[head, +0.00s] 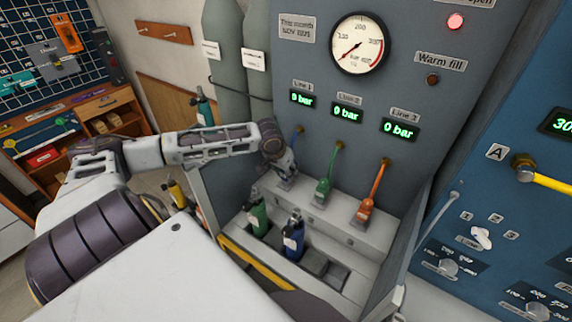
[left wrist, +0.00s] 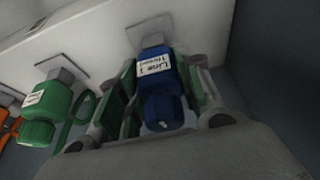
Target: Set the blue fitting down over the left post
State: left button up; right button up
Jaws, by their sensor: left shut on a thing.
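The blue fitting (left wrist: 163,92), with a white "Line 1" label, sits between the green-padded fingers of my left gripper (left wrist: 162,103), which is shut on it. In the head view my left gripper (head: 284,170) reaches the left end of the ledge and hides most of the fitting. A blue hose (head: 297,138) runs up from there to the panel. The left post (left wrist: 148,30) shows as a grey block just behind the fitting's end. I cannot tell whether the fitting surrounds it or only touches it. My right gripper is out of view.
A green fitting (head: 323,193) and an orange fitting (head: 365,210) stand on the ledge to the right, with hoses. Below are a green bottle (head: 258,218) and a blue bottle (head: 293,240) in a tray. The green hose loop (left wrist: 75,122) lies close beside my fingers.

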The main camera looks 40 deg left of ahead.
pick_arm(q)
jog(key=shift+f, duration=0.25)
jog(key=o, duration=1.3)
jog(key=shift+r, duration=0.1)
jog(key=shift+v, duration=2.2)
jog(key=v, duration=0.2)
jog(key=shift+s+r, duration=0.15)
jog(key=shift+r, duration=0.2)
jog(key=shift+s+d+r, duration=0.1)
jog(key=shift+s+r, duration=0.15)
jog(key=shift+r, duration=0.35)
